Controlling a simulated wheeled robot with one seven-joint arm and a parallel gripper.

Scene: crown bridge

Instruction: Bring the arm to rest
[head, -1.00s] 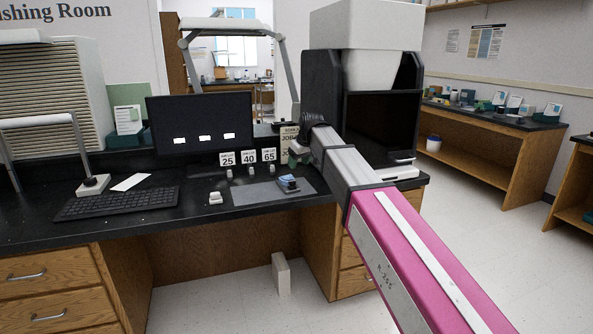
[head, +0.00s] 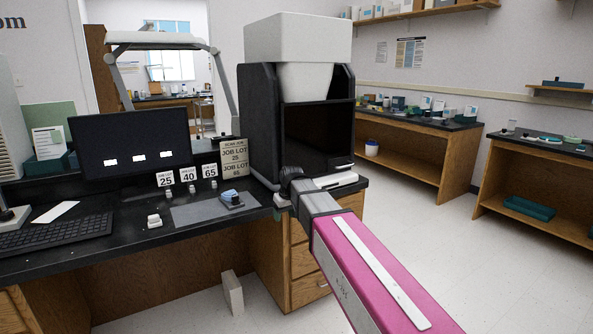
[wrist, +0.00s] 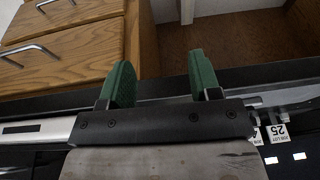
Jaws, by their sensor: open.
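My arm (head: 352,262), with a pink link, reaches from the lower right to the front edge of the counter, before the dark machine. My gripper (wrist: 161,82) shows two green fingers spread apart in the wrist view, with nothing between them. In the head view, its end is mostly hidden behind the dark wrist; a bit of green shows by the counter edge. In the wrist view the fingers lie across the dark counter edge, with wooden drawers (wrist: 65,55) beyond; I cannot tell the gap.
A machine (head: 258,125) with a white top stands on the counter (head: 165,238). A blue-topped item (head: 231,199) lies on a grey mat (head: 190,214). A small white item (head: 154,220), number cards (head: 188,178), a monitor (head: 130,143) and a keyboard (head: 55,235) are nearby. The floor at right is clear.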

